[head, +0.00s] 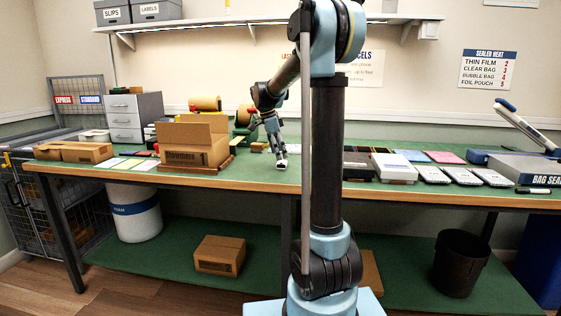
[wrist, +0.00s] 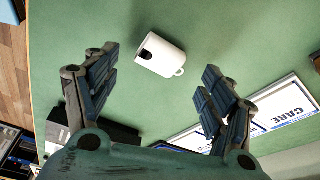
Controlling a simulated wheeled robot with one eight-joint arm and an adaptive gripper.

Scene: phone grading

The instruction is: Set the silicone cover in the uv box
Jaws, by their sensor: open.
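My gripper (head: 281,162) is open above the green table (head: 305,172), a little right of the open cardboard box in the head view. In the wrist view its two fingers (wrist: 160,65) are spread wide with nothing between them. I cannot pick out the silicone cover for sure in either view. No box is clearly marked as the uv box. Small dark and coloured flat items (head: 410,155) lie on the table right of my arm column, too small to identify.
A white mug (wrist: 160,55) lies on its side beyond the fingertips. A dark box (wrist: 120,133) and a white CARE card (wrist: 285,108) are near the fingers. An open cardboard box (head: 185,158) stands left. White trays (head: 432,174) and a bag sealer (head: 522,168) are right.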

